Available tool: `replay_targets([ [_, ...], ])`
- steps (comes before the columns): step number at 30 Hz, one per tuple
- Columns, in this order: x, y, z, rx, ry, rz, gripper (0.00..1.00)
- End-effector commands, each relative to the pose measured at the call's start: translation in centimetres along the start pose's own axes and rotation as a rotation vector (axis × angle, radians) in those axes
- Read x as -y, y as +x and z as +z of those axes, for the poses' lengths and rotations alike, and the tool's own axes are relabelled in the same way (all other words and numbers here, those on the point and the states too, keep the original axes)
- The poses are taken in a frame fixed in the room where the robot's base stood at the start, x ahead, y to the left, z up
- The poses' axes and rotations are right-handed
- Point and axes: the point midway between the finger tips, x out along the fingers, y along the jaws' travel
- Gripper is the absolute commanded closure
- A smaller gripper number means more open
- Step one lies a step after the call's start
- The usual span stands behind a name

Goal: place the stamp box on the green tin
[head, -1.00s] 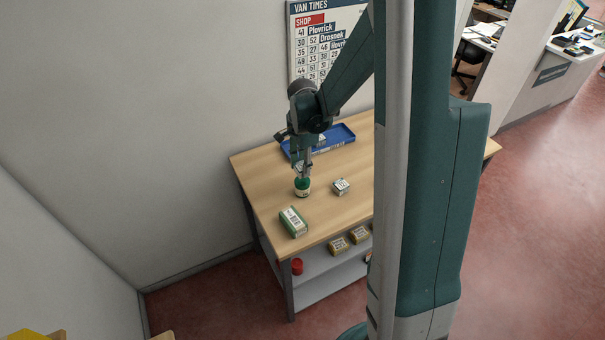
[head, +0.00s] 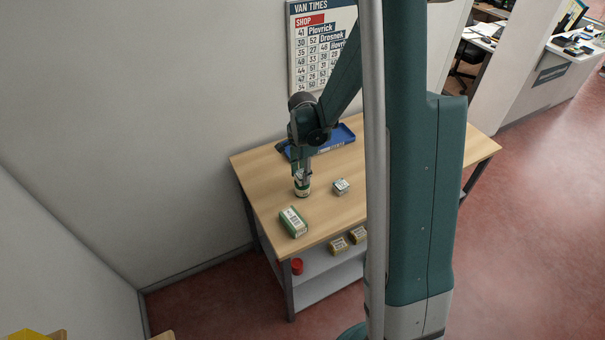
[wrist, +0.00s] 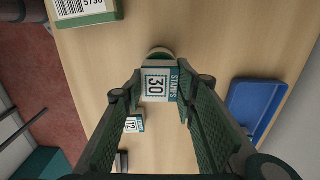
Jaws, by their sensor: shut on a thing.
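The stamp box (wrist: 157,86), white and teal with "30" and "STAMPS" on it, is between my gripper's fingers in the wrist view. My gripper (head: 303,178) is shut on it and points down. The green tin (head: 303,192) stands on the counter straight below my gripper in the head view. In the wrist view the tin's rim (wrist: 160,52) shows just past the box, which covers most of its top. The box looks very close to the tin's lid or on it; I cannot tell whether they touch.
A green-and-white box (head: 293,222) lies near the counter's (head: 255,165) front left corner. A small box (head: 341,186) marked "12" sits right of the tin. A blue tray (head: 345,137) is at the back. Bare wood lies between them.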

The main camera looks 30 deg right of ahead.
Motion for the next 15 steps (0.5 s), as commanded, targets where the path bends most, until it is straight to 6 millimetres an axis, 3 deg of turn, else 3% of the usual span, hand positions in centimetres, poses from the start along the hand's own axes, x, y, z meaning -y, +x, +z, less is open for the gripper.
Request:
replay_targets([
  [12,0.01,0.38,0.0,0.0,0.0,0.0,0.84],
  [13,0.02,0.38,-0.01,0.0,0.0,0.0,0.7],
  [15,0.02,0.3,0.0,0.0,0.0,0.0,0.61],
])
